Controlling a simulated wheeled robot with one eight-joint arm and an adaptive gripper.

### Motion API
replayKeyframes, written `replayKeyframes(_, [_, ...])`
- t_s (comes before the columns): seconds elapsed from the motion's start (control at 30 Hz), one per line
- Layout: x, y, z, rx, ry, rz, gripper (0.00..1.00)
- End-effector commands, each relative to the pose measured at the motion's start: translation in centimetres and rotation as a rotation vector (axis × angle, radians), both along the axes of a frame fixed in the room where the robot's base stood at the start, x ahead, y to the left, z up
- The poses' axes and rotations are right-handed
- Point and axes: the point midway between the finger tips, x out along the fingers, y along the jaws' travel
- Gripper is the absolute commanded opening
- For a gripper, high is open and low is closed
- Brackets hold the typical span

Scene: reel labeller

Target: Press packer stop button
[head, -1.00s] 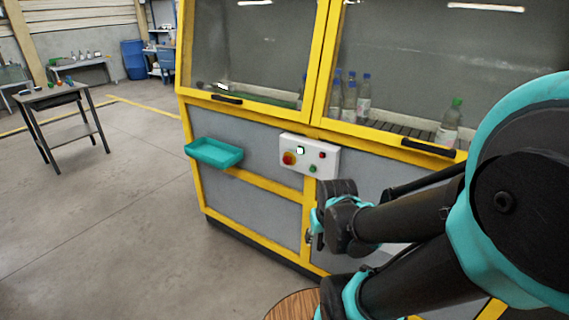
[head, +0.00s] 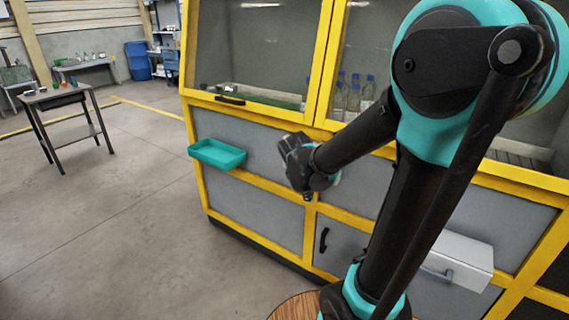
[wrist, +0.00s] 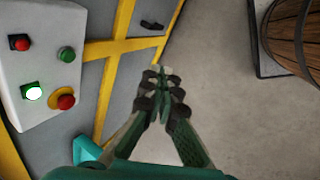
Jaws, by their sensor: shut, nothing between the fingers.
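The white control box (wrist: 45,20) shows at the left of the wrist view. It carries a small red button (wrist: 19,42), a small green button (wrist: 67,54), a lit white-green square button (wrist: 33,91) and a larger red button on a yellow ring (wrist: 64,99). I can read no label saying which one is the packer stop. My gripper (wrist: 160,84) is shut and empty, to the right of the box in that view, apart from the buttons. In the head view my gripper (head: 288,143) and wrist hide the box.
The yellow-framed machine (head: 260,112) has glass doors with bottles (head: 352,95) behind them. A teal tray (head: 217,153) sticks out left of my gripper. A white box with a handle (head: 465,262) juts out at lower right. A wooden barrel (wrist: 295,38) stands nearby.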

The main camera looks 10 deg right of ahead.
Motion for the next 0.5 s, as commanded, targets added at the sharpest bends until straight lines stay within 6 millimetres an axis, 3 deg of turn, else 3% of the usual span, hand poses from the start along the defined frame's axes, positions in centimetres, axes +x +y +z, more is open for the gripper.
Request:
replayKeyframes(0.03, [1.8, 0.9, 0.6, -0.063, 0.020, 0.092, 0.00])
replayKeyframes(0.3, [10.1, 5.9, 3.4, -0.443, 0.157, 0.588, 0.00])
replayKeyframes(0.5, [14.7, 10.1, 4.9, -0.686, 0.265, 0.867, 0.00])
